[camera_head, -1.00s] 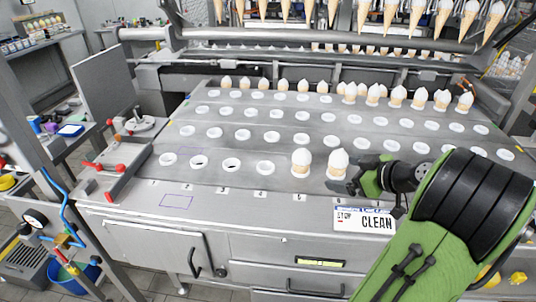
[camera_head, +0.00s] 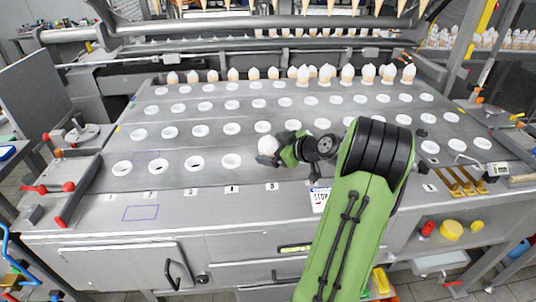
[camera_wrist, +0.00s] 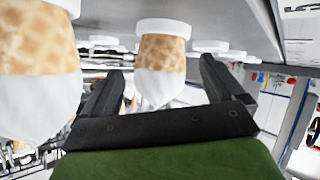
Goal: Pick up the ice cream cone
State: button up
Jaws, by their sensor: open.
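A cone with white ice cream on top (camera_head: 268,146) stands in a white ring in the front row of the steel table, above the number 5. My gripper (camera_head: 280,157) comes in low from the right beside it. In the wrist view, which is upside down, a waffle cone with a white top (camera_wrist: 162,62) shows in the gap between the open fingers (camera_wrist: 160,66); I see no finger pressing on it. Another, nearer cone (camera_wrist: 36,62) stands to the left, outside the fingers. In the head view my gripper and arm hide the spots right of the first cone.
Empty white rings (camera_head: 195,163) fill much of the steel table (camera_head: 200,215). A row of cones (camera_head: 347,75) stands at the back. A metal rail (camera_head: 240,32) crosses behind, with hanging cones above. A sign (camera_head: 320,198) sits at the front edge, partly behind my arm.

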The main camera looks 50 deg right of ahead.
jog(key=x, duration=0.2)
jog(key=shift+w+f, duration=0.15)
jog(key=shift+w, duration=0.15)
jog(key=c, duration=0.8)
jog(key=shift+c, duration=0.2)
